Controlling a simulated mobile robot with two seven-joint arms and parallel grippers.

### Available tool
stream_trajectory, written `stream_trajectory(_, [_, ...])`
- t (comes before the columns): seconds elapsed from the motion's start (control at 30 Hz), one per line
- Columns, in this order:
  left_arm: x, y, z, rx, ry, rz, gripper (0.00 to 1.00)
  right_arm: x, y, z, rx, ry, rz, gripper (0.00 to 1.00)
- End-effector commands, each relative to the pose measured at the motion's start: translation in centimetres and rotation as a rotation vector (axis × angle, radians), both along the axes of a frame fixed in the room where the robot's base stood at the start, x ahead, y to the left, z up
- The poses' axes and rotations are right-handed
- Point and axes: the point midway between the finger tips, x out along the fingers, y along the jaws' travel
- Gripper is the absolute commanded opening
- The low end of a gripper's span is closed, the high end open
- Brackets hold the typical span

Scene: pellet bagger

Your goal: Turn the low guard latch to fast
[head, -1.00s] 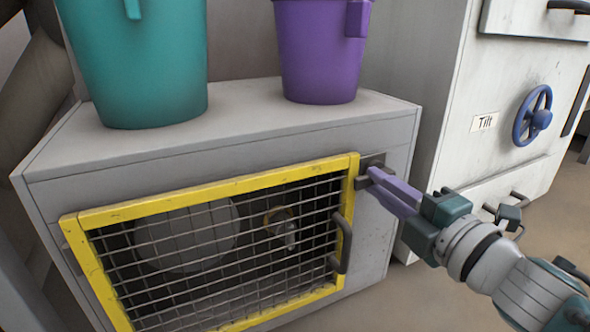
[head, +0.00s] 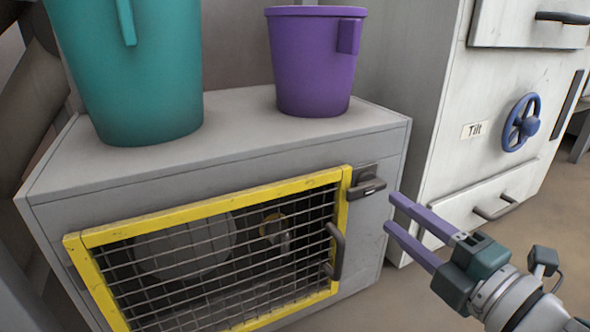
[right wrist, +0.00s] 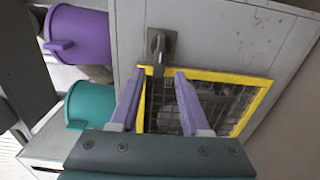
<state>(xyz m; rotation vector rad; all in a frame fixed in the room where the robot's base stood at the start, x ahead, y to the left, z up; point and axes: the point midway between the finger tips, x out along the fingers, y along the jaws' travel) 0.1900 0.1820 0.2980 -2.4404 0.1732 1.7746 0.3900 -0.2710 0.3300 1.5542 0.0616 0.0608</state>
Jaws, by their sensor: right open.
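The low guard latch (head: 367,187) is a dark grey turning handle on a plate at the top right corner of the yellow-framed mesh guard (head: 210,208). Its handle lies roughly level, with its left end over the frame's edge. In the right wrist view the latch (right wrist: 160,46) shows ahead of the fingers, its handle reaching to the yellow frame (right wrist: 225,75). My right gripper (head: 390,211) is open and empty, just right of and below the latch, apart from it. Its purple fingers also show in the right wrist view (right wrist: 160,72). My left gripper is out of view.
A teal bucket (head: 140,70) and a purple bucket (head: 312,65) stand on the grey cabinet (head: 235,125). A dark guard handle (head: 337,252) sticks out below the latch. A white cabinet with a blue handwheel (head: 522,122) stands at right.

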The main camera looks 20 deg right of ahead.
Motion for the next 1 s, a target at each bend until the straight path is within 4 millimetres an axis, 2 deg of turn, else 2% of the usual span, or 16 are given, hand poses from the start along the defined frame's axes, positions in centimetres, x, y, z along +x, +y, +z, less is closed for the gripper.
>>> stream_trajectory(0.03, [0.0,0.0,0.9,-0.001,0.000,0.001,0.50,-1.0,-0.1,0.3,0.004,0.004,-0.001,0.46])
stream_trajectory(0.1, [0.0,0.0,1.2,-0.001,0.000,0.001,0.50,-2.2,-0.2,0.3,0.001,0.003,-0.001,0.46])
stream_trajectory(0.23, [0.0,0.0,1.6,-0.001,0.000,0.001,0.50,-3.5,-0.3,0.1,0.001,0.001,-0.001,0.46])
stream_trajectory(0.8, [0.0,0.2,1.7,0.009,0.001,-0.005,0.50,-3.9,-0.3,0.2,0.000,-0.001,-0.001,0.46])
stream_trajectory(0.87, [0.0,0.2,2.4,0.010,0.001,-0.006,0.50,-3.8,-0.4,0.9,0.005,0.002,-0.007,0.46])
stream_trajectory(0.97, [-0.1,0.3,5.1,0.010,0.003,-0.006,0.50,-3.6,-0.9,3.8,0.029,0.017,-0.036,0.46])
stream_trajectory(1.0, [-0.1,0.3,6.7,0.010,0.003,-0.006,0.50,-3.5,-1.2,5.4,0.046,0.028,-0.055,0.46])
